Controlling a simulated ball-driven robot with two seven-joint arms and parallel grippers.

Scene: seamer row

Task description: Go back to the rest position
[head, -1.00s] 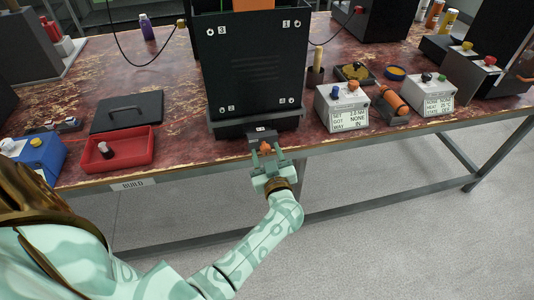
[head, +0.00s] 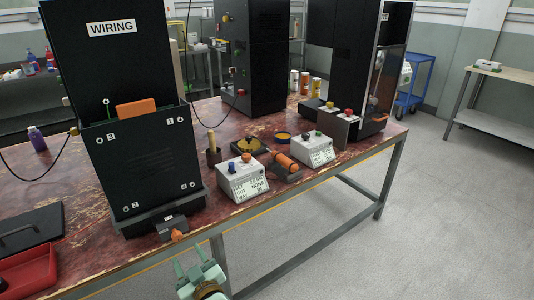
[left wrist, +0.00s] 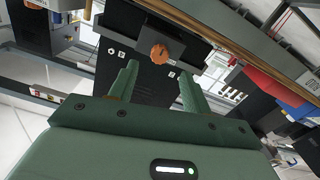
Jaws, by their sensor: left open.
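My left gripper (head: 191,260) is open and empty, low in the head view, in front of the table edge. It is apart from the small dark block with an orange knob (head: 177,235) at the foot of the black WIRING cabinet (head: 145,165). In the left wrist view the two green fingers (left wrist: 157,75) stand apart, and the orange knob (left wrist: 159,53) shows beyond the gap between them. My right gripper is in neither view.
The worn red table (head: 110,262) carries a red tray (head: 30,272), a grey box with a blue and an orange knob (head: 242,180), and a second grey box (head: 313,150). Grey floor (head: 420,230) lies open at the right. A blue cart (head: 412,90) stands behind.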

